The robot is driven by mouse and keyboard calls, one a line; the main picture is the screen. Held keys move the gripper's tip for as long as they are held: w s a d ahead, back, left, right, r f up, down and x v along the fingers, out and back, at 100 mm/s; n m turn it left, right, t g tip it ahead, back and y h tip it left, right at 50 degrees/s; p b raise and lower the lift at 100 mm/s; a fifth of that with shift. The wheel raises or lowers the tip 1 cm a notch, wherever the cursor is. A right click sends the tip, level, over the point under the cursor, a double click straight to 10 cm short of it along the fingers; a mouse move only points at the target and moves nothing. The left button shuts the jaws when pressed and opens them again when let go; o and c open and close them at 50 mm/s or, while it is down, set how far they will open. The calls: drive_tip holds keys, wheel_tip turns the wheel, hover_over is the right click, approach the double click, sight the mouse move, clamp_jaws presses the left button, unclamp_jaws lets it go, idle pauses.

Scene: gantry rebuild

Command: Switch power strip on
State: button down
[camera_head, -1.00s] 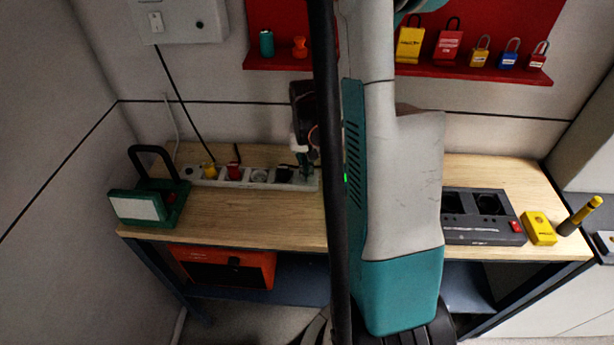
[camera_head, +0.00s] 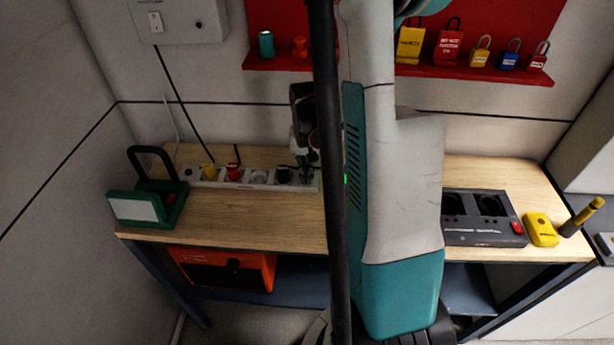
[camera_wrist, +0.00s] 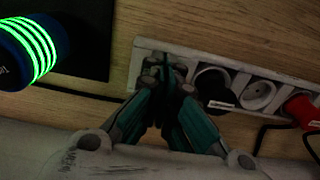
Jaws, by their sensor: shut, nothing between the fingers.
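The white power strip (camera_head: 211,183) lies along the back of the wooden bench. It holds a yellow plug (camera_head: 208,170), a red plug (camera_head: 233,173) and a black plug (camera_head: 283,174). In the wrist view the strip (camera_wrist: 147,54) runs from upper middle to the right edge. My gripper (camera_wrist: 165,72) is shut and empty, with its fingertips over the strip's end beside the black plug (camera_wrist: 214,88). The fingertips hide what lies under them, and I cannot tell whether they touch it. No switch is clearly visible. In the head view my gripper (camera_head: 305,170) is partly behind a dark vertical bar.
A green work lamp (camera_head: 145,207) stands on the bench's left end. A black socket box (camera_head: 484,231) and a yellow device (camera_head: 540,229) are at the right. In the wrist view a blue cylinder with glowing green bands (camera_wrist: 30,48) is near my gripper. Cables run beside the strip.

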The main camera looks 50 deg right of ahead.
drive_tip(key=shift+r+p, duration=1.95)
drive_tip(key=shift+r, duration=1.35)
drive_tip(key=shift+a, duration=0.1)
